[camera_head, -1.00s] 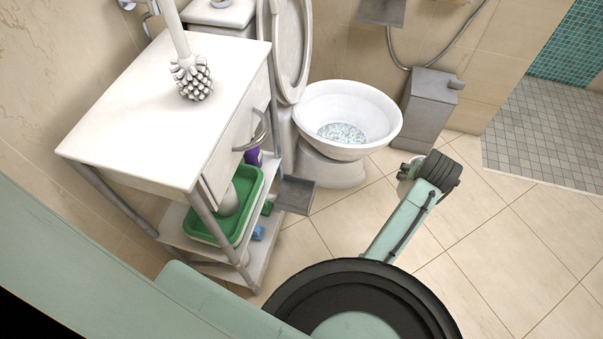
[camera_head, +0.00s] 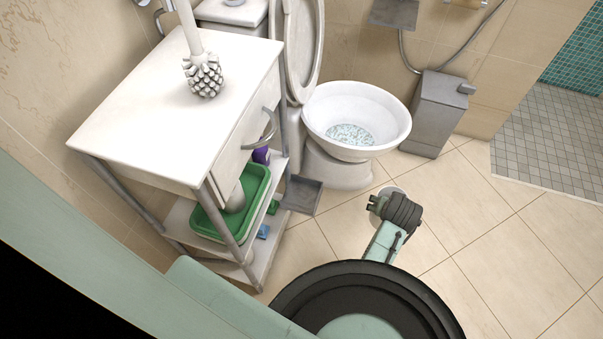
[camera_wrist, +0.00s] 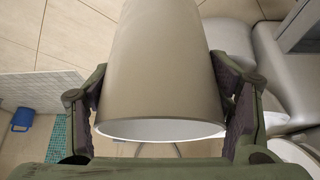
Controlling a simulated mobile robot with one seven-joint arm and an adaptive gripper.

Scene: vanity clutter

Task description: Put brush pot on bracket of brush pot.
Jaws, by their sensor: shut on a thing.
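The brush pot (camera_wrist: 160,75) is a pale, smooth, tapered cylinder with an open white-lined rim in the wrist view. My gripper (camera_wrist: 165,98) is shut on it, with a finger on each side. In the head view my gripper (camera_head: 383,203) is mostly hidden behind my wrist, above the floor right of the cabinet; only a pale bit of the pot shows there. A metal fitting (camera_head: 143,3) is cut off at the top left on the wall; I cannot tell whether it is the bracket of the brush pot.
A white toilet brush (camera_head: 203,76) stands bristles down on the white cabinet (camera_head: 150,115). A green tray (camera_head: 258,192) is on its lower shelf. The open toilet (camera_head: 356,112), a grey bin (camera_head: 436,115) and a grey dustpan-like piece (camera_head: 303,195) stand nearby. Floor at right is clear.

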